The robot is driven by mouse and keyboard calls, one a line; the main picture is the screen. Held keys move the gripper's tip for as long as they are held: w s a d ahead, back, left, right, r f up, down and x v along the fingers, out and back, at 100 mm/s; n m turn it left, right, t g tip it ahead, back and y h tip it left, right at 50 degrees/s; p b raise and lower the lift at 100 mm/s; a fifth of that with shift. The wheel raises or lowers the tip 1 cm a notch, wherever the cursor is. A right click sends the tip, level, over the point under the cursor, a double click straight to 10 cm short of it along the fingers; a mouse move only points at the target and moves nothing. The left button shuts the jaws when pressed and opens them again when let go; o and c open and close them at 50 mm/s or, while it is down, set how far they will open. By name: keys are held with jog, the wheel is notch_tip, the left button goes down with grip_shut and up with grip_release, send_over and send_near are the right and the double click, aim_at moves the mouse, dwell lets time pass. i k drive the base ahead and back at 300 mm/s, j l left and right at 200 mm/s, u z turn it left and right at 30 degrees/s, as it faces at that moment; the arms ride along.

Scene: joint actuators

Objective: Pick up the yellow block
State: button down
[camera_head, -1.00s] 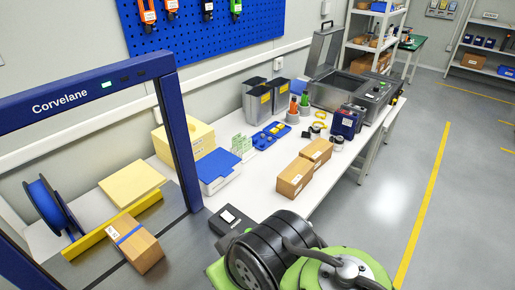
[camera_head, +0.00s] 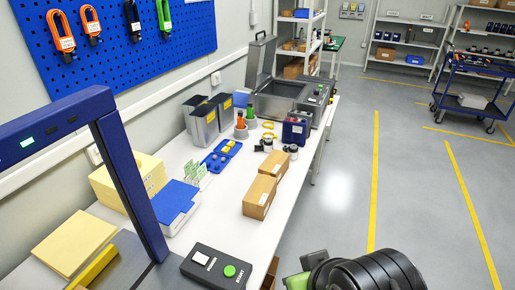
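Several yellow things are in view, and I cannot tell which one is the yellow block. A blue tray (camera_head: 216,161) on the white bench holds small yellow pieces (camera_head: 226,149). A pale yellow stack (camera_head: 148,177) stands behind the blue frame post. A flat pale yellow pad (camera_head: 75,243) lies at the lower left, beside a yellow bar (camera_head: 98,268). My gripper is not in view; only a dark and green part of my arm shows at the bottom right.
Two cardboard boxes (camera_head: 260,197) stand on the white bench (camera_head: 215,228). A black START button box (camera_head: 217,265) sits at its front. Grey bins, a metal basin (camera_head: 283,103) and jars stand farther back. The blue frame (camera_head: 130,180) blocks the left. Open floor lies right.

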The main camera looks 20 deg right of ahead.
aim_at(226, 149)
jog(key=i+l+u, duration=0.35)
jog(key=l, duration=0.15)
jog(key=i+l+u, duration=0.2)
jog(key=l+u, duration=0.2)
jog(key=i+l+u, duration=0.15)
jog(key=l+u, duration=0.2)
jog(key=l, duration=0.35)
jog(key=i+l+u, duration=0.1)
jog(key=l+u, duration=0.25)
jog(key=l, duration=0.3)
jog(key=l+u, duration=0.4)
jog(key=l, duration=0.25)
jog(key=k+l+u, duration=0.1)
jog(key=l+u, duration=0.25)
jog(key=l, duration=0.25)
jog(key=k+l+u, duration=0.2)
jog(key=l+u, duration=0.15)
jog(key=l, duration=0.3)
jog(key=k+l+u, duration=0.35)
jog(key=l, duration=0.2)
jog(key=i, duration=0.55)
